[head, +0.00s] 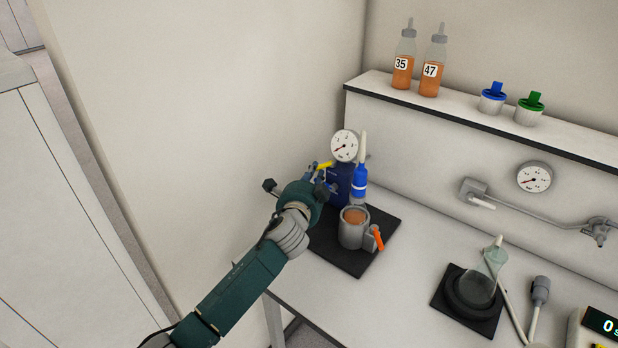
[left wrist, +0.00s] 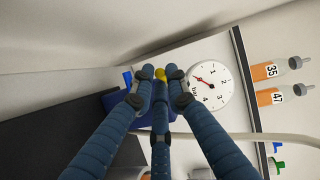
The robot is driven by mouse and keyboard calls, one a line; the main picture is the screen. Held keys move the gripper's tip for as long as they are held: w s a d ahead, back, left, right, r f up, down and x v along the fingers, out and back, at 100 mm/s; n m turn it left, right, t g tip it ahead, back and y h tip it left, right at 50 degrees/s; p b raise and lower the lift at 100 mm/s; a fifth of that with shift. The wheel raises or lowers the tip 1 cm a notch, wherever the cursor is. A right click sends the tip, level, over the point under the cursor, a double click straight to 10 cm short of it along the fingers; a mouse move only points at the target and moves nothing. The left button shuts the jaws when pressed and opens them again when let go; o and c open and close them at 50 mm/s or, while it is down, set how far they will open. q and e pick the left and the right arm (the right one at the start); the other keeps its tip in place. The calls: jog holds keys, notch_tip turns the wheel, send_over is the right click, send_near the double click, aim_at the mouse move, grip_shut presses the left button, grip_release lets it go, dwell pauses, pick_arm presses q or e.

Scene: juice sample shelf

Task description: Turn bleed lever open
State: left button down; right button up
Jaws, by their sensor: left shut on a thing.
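The yellow bleed lever (head: 324,165) sits on the left side of a blue pump-like body (head: 340,188) on a black mat (head: 345,257). A round pressure gauge (head: 345,145) stands above that body. My left gripper (head: 321,181) reaches in from the left and is shut on the lever. In the left wrist view, the lever's yellow end (left wrist: 160,73) shows between the blue fingertips (left wrist: 160,88), with the gauge (left wrist: 210,87) to their right. The fingers hide most of the lever. My right gripper is not in view.
A metal cup (head: 351,230) of orange liquid with an orange-handled part stands close in front, and a blue-and-white bottle (head: 360,185) right beside the body. Bottles 35 (head: 403,65) and 47 (head: 432,72) are on the shelf. A flask (head: 475,287) stands right. The wall is close left.

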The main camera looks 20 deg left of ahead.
pick_arm(q)
jog(key=shift+w+r, duration=0.1)
jog(key=shift+r, duration=0.25)
jog(key=c, duration=1.8)
grip_release()
jog(key=s+r, duration=0.1)
jog(key=s, duration=1.1)
jog(key=shift+d+r, duration=0.2)
jog(key=shift+d, duration=0.05)
